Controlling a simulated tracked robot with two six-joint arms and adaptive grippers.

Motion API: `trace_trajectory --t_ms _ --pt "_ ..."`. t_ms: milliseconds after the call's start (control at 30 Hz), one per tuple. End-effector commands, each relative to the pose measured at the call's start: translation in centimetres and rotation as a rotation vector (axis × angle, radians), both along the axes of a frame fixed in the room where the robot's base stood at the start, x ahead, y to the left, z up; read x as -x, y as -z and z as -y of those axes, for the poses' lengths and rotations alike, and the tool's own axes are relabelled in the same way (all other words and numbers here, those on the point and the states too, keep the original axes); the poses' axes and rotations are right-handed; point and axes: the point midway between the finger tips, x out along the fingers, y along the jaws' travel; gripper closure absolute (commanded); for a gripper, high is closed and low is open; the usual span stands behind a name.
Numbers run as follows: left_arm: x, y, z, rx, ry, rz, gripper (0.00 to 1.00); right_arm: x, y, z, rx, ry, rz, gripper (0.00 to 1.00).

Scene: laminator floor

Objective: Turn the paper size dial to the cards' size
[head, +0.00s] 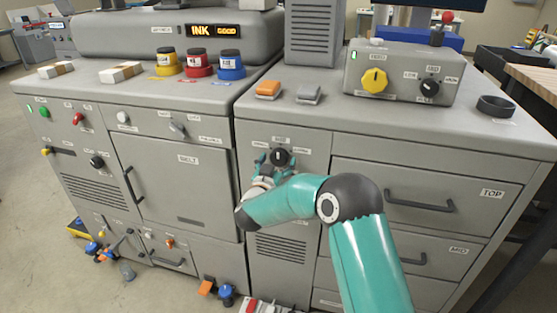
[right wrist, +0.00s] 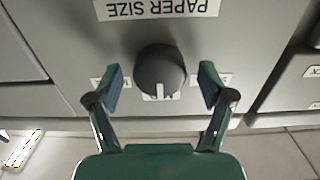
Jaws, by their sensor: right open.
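The paper size dial (right wrist: 160,68) is a dark round knob on the grey cabinet front, and it also shows in the head view (head: 279,157). Its white pointer line faces the middle of several small size labels, which is toward the top in the head view. The PAPER SIZE label (right wrist: 157,8) appears upside down in the right wrist view. My right gripper (head: 267,164) is open, with one finger on each side of the dial and a gap on both sides. I cannot tell which objects are the cards. My left gripper is not in view.
Banded white stacks (head: 120,72) and ink pots (head: 199,64) stand on the left cabinet top. An orange block (head: 268,90) and a grey block (head: 309,94) lie above the dial. A yellow knob (head: 374,80) is on a box at right. Drawers with handles (head: 420,204) are right of my arm.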

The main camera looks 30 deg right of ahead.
Motion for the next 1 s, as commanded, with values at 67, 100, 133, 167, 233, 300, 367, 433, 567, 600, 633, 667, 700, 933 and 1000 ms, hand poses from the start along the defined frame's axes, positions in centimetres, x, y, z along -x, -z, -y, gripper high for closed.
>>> trace_trajectory --t_ms 67,100,133,167,233,300,367,433,567,600,633,667,700,933,1000 --pt "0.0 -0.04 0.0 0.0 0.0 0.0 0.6 -0.15 0.04 0.16 0.0 -0.001 -0.001 0.19" --pt "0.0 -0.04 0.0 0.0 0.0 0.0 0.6 -0.19 0.05 0.18 0.0 -0.001 -0.001 0.19" --pt "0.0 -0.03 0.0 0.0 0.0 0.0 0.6 -0.21 0.06 0.18 0.0 -0.001 -0.001 0.19" --pt "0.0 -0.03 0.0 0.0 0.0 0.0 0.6 -0.21 0.06 0.16 0.0 -0.002 -0.001 0.19" --pt "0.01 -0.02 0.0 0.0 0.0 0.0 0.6 -0.22 0.06 0.15 0.0 -0.002 -0.001 0.19" --pt "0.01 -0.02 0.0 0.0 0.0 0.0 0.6 -0.21 0.06 0.12 0.0 -0.002 -0.001 0.19" --pt "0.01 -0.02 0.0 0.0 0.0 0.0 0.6 -0.22 0.05 0.1 0.0 -0.002 -0.001 0.28" --pt "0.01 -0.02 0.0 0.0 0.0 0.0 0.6 -0.21 0.05 0.1 0.0 -0.002 -0.001 0.39" --pt "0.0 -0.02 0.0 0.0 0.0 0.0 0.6 -0.23 0.05 0.07 -0.001 -0.003 -0.001 0.61" --pt "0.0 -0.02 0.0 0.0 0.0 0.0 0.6 -0.23 0.04 0.05 -0.001 -0.003 -0.001 0.68" --pt "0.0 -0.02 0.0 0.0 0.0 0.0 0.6 -0.24 0.04 0.05 -0.001 -0.003 -0.001 0.73" --pt "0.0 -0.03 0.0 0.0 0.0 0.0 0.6 -0.24 0.04 0.04 0.0 -0.003 0.0 0.78" --pt "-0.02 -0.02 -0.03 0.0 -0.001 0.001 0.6 -0.18 0.04 0.74 0.001 -0.001 -0.001 0.8" --pt "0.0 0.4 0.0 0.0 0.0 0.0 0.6 -0.24 0.11 0.13 -0.012 -0.002 0.015 0.8" --pt "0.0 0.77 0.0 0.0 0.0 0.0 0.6 -0.24 0.18 0.08 -0.023 -0.002 0.029 0.8"
